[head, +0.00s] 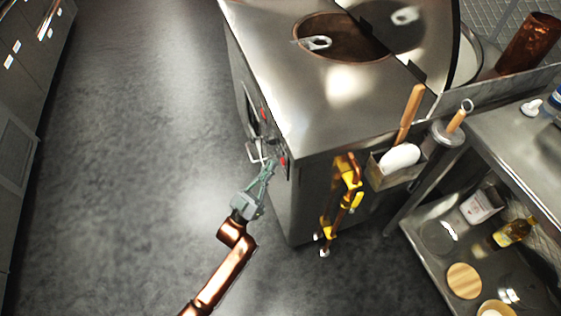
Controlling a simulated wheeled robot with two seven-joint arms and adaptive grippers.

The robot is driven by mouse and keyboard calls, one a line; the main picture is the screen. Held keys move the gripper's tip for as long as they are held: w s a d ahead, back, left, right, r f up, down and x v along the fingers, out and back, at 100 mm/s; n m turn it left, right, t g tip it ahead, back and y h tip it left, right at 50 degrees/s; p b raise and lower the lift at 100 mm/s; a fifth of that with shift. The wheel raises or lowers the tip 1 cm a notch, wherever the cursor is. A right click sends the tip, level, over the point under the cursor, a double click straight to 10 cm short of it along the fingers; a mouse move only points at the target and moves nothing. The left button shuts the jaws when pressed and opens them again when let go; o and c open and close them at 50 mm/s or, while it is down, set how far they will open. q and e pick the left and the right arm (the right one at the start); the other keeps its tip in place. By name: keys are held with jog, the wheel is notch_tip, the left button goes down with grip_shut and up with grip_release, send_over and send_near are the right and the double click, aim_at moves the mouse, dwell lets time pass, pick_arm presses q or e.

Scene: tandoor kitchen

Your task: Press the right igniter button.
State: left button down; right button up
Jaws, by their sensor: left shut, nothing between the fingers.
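The steel tandoor (300,105) stands at the centre, with a control panel on its left-hand side face, seen at a steep angle. Two small red spots show there: one red button (283,160) near the front corner and another red spot (263,114) farther back. The nearer one appears to be the right igniter button. My left gripper (271,166) is shut and empty, its fingertips close beside the nearer red button. I cannot tell whether they touch it. The fingers hide part of the panel. My right gripper is not in view.
A bent metal handle (254,152) sticks out of the panel close to my left gripper. Yellow gas piping (346,190) runs down the tandoor's front face. A holder (388,177) with a wooden-handled tool hangs beside it. The floor at left is clear.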

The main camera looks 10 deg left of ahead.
pick_arm(q)
jog(key=shift+d, duration=0.1)
jog(key=shift+w+d, duration=0.3)
jog(key=shift+w+d, duration=0.25)
jog(key=shift+d, duration=0.1)
dwell(0.9)
dwell(0.4)
jog(key=shift+s+a, duration=0.5)
jog(key=shift+a, duration=0.2)
